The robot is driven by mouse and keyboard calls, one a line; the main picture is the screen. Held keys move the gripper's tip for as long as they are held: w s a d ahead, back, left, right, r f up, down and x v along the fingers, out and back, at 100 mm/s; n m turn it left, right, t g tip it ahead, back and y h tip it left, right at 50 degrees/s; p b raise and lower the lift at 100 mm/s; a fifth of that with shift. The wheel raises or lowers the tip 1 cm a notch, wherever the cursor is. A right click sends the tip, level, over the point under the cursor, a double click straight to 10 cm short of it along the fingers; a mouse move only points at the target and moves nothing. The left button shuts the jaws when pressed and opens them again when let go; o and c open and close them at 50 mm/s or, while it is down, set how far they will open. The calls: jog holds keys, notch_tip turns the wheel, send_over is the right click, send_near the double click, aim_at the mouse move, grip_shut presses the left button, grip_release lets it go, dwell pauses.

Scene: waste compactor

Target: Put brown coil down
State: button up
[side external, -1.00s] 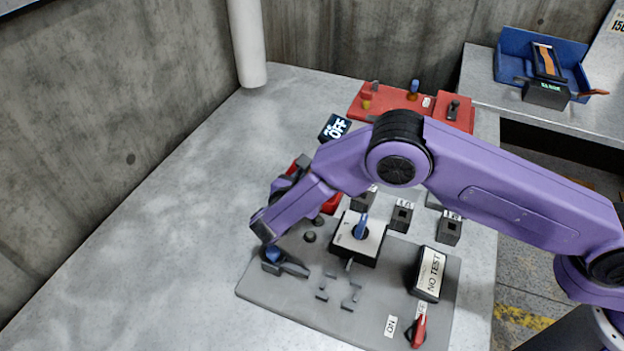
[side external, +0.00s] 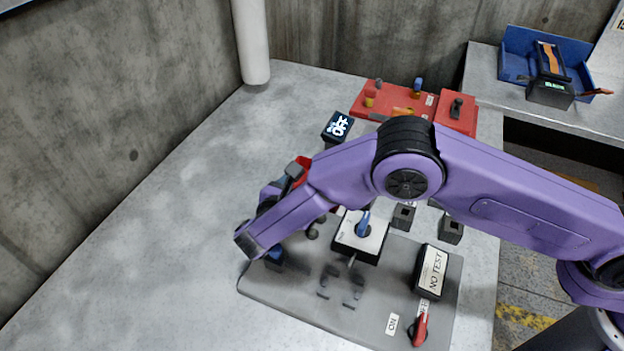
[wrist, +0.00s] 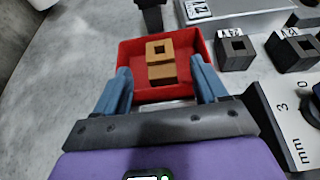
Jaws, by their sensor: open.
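The brown coil (wrist: 160,50) rests in a small red tray (wrist: 199,48) in the wrist view. It shows a square flange with a dark square hole, and a second brown part below it. My gripper (wrist: 160,67) is open, with one blue finger on each side of the near part of the tray. The fingers stand apart from the coil, with nothing between them touching. In the side view the tray (side external: 303,163) shows only in part behind my arm, and the coil and fingertips are hidden there.
Black square-holed blocks (wrist: 233,52) stand right of the tray. The grey panel (side external: 300,300) carries a white-topped box with a blue lever (side external: 364,222), a NO TEST box (side external: 432,271) and a red switch (side external: 418,329). The table at left is bare.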

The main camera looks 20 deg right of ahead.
jog(key=shift+v, duration=1.2)
jog(key=d+r+m+g, duration=0.1)
jog(key=d, duration=0.1)
jog(key=d+r+m, duration=0.1)
jog(key=r, duration=0.1)
jog(key=s+d+r+m+g+y, duration=0.1)
jog(key=d+r, duration=0.1)
jog(key=shift+d+r+g, duration=0.15)
jog(key=shift+d+g, duration=0.15)
jog(key=shift+d, duration=0.05)
jog(key=s+d+r+m+g+y, duration=0.3)
jog(key=s+d+r+m+y, duration=0.1)
jog(key=s+d, duration=0.9)
jog(key=s+d+r+m+g+y, duration=0.3)
jog(key=s+d+m, duration=0.4)
jog(key=s+d, duration=0.6)
jog(key=shift+s+d+r+g+y, duration=0.3)
jog(key=shift+s+d+r+y, duration=0.15)
jog(key=shift+s+y, duration=0.4)
